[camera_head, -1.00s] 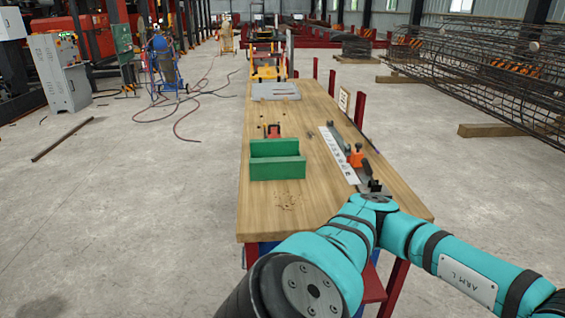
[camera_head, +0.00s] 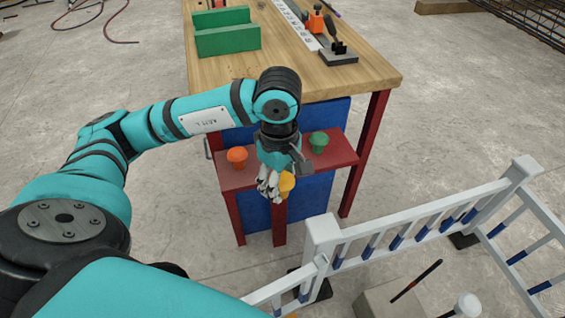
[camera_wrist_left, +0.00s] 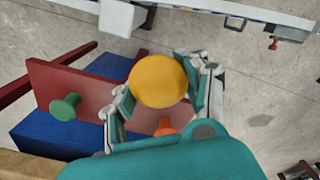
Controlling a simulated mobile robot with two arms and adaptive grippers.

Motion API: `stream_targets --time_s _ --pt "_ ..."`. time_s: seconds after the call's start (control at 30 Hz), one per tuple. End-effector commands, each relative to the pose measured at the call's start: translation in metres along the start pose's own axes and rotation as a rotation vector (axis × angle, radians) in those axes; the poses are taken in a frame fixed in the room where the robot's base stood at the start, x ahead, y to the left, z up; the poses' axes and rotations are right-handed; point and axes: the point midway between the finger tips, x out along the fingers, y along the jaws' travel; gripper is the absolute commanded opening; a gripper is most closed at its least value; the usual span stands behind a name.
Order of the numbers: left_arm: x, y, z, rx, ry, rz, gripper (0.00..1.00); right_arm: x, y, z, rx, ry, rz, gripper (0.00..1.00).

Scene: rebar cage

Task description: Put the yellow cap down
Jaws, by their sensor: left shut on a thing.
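My left gripper (camera_head: 274,186) is shut on the yellow cap (camera_head: 286,184), over the front edge of a red shelf (camera_head: 260,172) at the end of the workbench. In the left wrist view the round yellow cap (camera_wrist_left: 158,81) sits between the fingers of the left gripper (camera_wrist_left: 162,90). An orange cap (camera_head: 237,157) and a green cap (camera_head: 319,141) stand on the shelf, to either side of the gripper. They also show in the left wrist view, the green cap (camera_wrist_left: 65,107) in the open and the orange cap (camera_wrist_left: 165,127) partly hidden. My right gripper is not in view.
The wooden workbench (camera_head: 350,85) carries a green channel piece (camera_head: 228,40) and a clamp tool (camera_head: 338,55). A white railing (camera_head: 420,222) stands in front on the right.

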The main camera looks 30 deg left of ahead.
Motion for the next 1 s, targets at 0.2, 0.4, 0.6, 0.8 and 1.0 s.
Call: stream_targets --time_s 0.2,0.4,0.6,0.8,1.0 --pt "0.024 0.001 -0.013 -0.363 0.004 -0.001 0.25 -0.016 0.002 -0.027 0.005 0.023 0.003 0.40" --pt "0.026 0.013 -0.025 -0.456 0.005 -0.002 0.25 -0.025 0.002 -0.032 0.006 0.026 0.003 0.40" --pt "0.030 0.053 -0.056 -0.457 0.003 -0.001 0.25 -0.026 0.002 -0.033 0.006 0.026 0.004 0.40" --pt "0.035 0.094 -0.089 -0.453 0.003 -0.001 0.25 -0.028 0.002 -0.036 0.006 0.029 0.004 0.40" --pt "0.039 0.120 -0.111 -0.449 0.003 -0.001 0.25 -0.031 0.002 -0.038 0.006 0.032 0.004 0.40"
